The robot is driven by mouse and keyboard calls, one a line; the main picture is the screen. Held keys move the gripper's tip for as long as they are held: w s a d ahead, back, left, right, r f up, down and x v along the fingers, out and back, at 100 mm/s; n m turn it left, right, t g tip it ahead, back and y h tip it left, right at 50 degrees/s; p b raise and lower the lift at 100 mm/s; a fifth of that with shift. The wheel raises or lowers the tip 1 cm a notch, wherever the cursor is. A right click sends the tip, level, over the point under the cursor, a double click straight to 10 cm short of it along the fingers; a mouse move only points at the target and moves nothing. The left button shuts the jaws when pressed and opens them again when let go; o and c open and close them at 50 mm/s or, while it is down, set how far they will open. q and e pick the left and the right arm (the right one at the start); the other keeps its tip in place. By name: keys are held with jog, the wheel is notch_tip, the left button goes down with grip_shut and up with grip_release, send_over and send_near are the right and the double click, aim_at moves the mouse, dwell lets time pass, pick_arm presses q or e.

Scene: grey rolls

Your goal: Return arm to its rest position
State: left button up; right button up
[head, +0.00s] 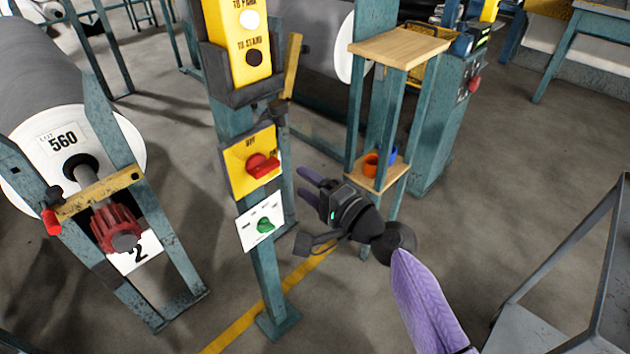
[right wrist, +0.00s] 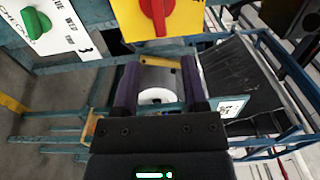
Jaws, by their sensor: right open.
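My right gripper (head: 304,183) is open and empty, with two purple fingers pointing left toward the teal control post (head: 264,262). My right arm comes in from the lower right. The fingertips appear just right of the red rotary knob (head: 262,166) on its yellow plate. In the right wrist view, the open gripper (right wrist: 159,72) has nothing between its fingers. The red knob (right wrist: 157,14) shows above them there, and the green knob (right wrist: 38,22) is at the upper left. My left gripper is not in view.
A white panel with a green knob (head: 265,225) and a yellow button box (head: 248,45) are on the post. A wooden-topped stand (head: 400,46) holds orange and blue items behind my gripper. A large roll (head: 40,85) stands left. A grey cart (head: 545,305) is lower right. Floor between is clear.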

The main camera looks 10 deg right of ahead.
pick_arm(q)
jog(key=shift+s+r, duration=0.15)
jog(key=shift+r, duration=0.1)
pick_arm(e)
jog(key=v, duration=0.2)
jog(key=shift+s+d, duration=0.15)
jog(key=shift+s, duration=0.1)
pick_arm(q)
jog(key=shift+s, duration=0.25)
